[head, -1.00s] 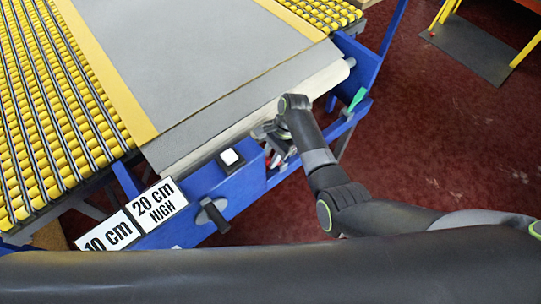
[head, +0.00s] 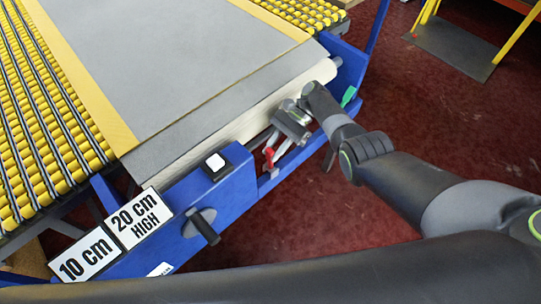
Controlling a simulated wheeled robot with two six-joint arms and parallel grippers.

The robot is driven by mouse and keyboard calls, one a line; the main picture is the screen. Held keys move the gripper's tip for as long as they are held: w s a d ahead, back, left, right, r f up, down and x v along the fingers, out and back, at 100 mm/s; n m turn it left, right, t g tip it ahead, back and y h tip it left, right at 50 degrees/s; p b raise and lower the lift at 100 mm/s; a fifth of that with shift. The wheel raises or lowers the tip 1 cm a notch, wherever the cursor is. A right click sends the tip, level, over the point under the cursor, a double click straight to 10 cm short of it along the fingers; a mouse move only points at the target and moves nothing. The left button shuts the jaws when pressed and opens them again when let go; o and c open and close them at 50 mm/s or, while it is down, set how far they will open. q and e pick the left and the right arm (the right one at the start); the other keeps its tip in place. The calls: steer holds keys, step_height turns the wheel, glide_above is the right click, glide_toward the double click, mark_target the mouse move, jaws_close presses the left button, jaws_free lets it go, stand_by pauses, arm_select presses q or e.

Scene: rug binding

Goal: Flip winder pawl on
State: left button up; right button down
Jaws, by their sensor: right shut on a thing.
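A small red lever (head: 269,157), which looks like the winder pawl, sits low on the blue rail at the front of the winder. My right gripper (head: 275,141) comes in from the right and points down at the rail. Its fingers are shut at the red lever, with the lever's lower part showing below them; the grip itself is partly hidden. A green lever (head: 348,96) stands farther back, behind my right wrist. My left gripper is out of view.
A grey rug (head: 190,65) with yellow edging runs over yellow rollers (head: 45,140) to a pale roll (head: 235,120). A blue box holds a white button (head: 215,162) and a black crank handle (head: 205,229). Signs (head: 138,217) stand at left.

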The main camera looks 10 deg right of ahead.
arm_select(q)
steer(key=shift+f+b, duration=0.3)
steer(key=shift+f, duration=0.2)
arm_select(e)
steer(key=shift+w+d+y, duration=0.2)
steer(key=shift+y, duration=0.1)
steer(key=c, duration=1.2)
jaws_free()
steer(key=shift+c, duration=0.2)
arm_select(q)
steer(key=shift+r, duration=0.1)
